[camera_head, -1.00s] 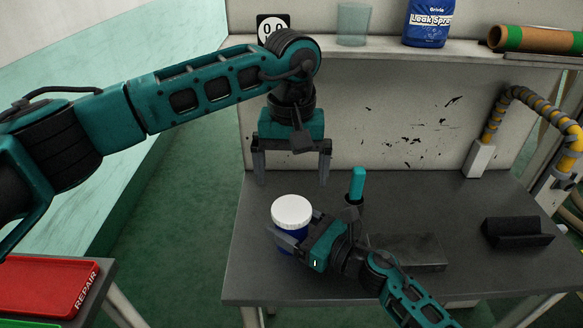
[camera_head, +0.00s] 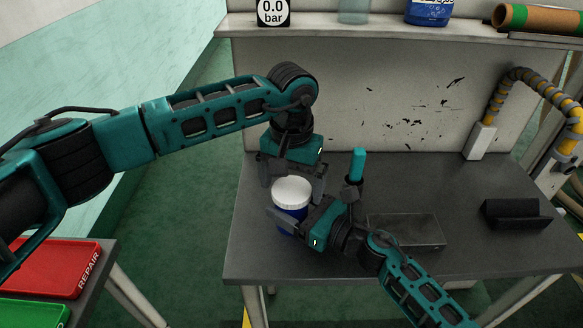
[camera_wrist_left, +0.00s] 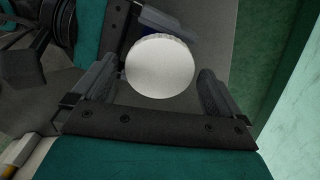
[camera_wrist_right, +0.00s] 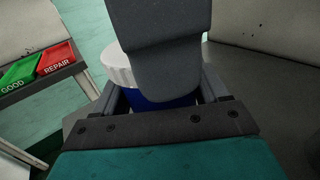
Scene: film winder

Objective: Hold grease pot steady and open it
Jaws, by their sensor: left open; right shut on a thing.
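The grease pot is a blue jar (camera_head: 288,215) with a white ribbed lid (camera_head: 292,190), upright near the left end of the grey bench. My right gripper (camera_head: 293,221) is shut around the blue body below the lid. In the right wrist view the blue body (camera_wrist_right: 160,101) is between its fingers, partly hidden by a grey part in front. My left gripper (camera_head: 291,186) is open and points down just above and behind the lid. In the left wrist view the lid (camera_wrist_left: 160,66) lies between the two spread fingers, apparently with gaps on both sides.
A teal-handled tool (camera_head: 357,165) stands upright right of the pot, close to my right gripper. Red and green trays (camera_head: 50,266) are at lower left.

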